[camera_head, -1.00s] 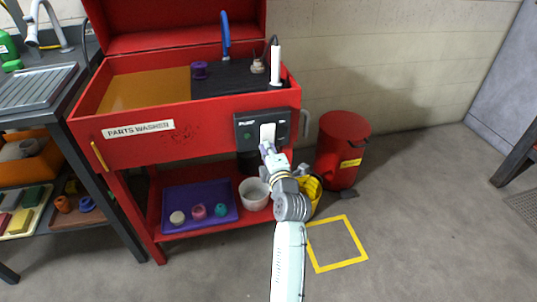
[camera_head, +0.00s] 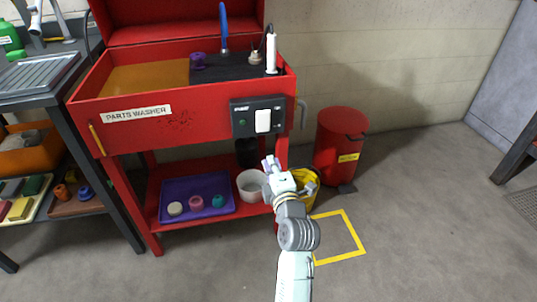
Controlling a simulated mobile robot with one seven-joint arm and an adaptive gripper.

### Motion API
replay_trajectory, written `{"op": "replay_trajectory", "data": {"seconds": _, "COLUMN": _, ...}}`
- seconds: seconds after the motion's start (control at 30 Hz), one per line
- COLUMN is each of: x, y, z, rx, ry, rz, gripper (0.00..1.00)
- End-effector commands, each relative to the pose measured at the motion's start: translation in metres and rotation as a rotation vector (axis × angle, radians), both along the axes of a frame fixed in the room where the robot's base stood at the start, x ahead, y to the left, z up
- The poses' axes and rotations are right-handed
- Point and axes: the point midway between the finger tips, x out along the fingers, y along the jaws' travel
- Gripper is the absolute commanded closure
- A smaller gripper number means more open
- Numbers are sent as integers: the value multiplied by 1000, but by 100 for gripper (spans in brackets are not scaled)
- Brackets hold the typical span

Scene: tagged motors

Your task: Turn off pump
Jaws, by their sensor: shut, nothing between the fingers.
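The pump control is a dark panel (camera_head: 243,125) on the front right of the red parts washer (camera_head: 190,135). It carries a white rocker switch (camera_head: 263,121) and a green round light or button (camera_head: 242,122). The rocker's tilt is too small to tell. My gripper (camera_head: 269,161) is shut and empty. It is below the panel, apart from the switch, in front of the washer's lower shelf area. The whole panel is in clear view.
A white bucket (camera_head: 250,186) and a purple tray (camera_head: 181,213) with small parts sit on the lower shelf. A yellow bucket (camera_head: 309,180) is right behind my arm. A red bin (camera_head: 340,145) stands to the right. A yellow floor square (camera_head: 345,257) is empty.

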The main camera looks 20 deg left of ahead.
Motion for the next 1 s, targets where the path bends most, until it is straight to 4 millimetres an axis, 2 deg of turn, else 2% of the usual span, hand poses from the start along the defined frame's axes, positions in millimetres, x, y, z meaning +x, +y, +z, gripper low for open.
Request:
{"op": "replay_trajectory", "data": {"seconds": 0.1, "x": -13, "y": -9, "z": -5, "rx": -1, "ry": 2, "rz": -1, "gripper": 100}}
{"op": "replay_trajectory", "data": {"seconds": 0.23, "x": -19, "y": -13, "z": -4, "rx": -1, "ry": 0, "rz": 0, "gripper": 100}}
{"op": "replay_trajectory", "data": {"seconds": 0.77, "x": -20, "y": -13, "z": -2, "rx": 3, "ry": -1, "rz": 1, "gripper": 100}}
{"op": "replay_trajectory", "data": {"seconds": 0.87, "x": -21, "y": -2, "z": 15, "rx": 53, "ry": -13, "rz": 12, "gripper": 100}}
{"op": "replay_trajectory", "data": {"seconds": 0.97, "x": -27, "y": 22, "z": 57, "rx": 184, "ry": -38, "rz": 45, "gripper": 100}}
{"op": "replay_trajectory", "data": {"seconds": 1.0, "x": -32, "y": 35, "z": 79, "rx": 257, "ry": -48, "rz": 68, "gripper": 100}}
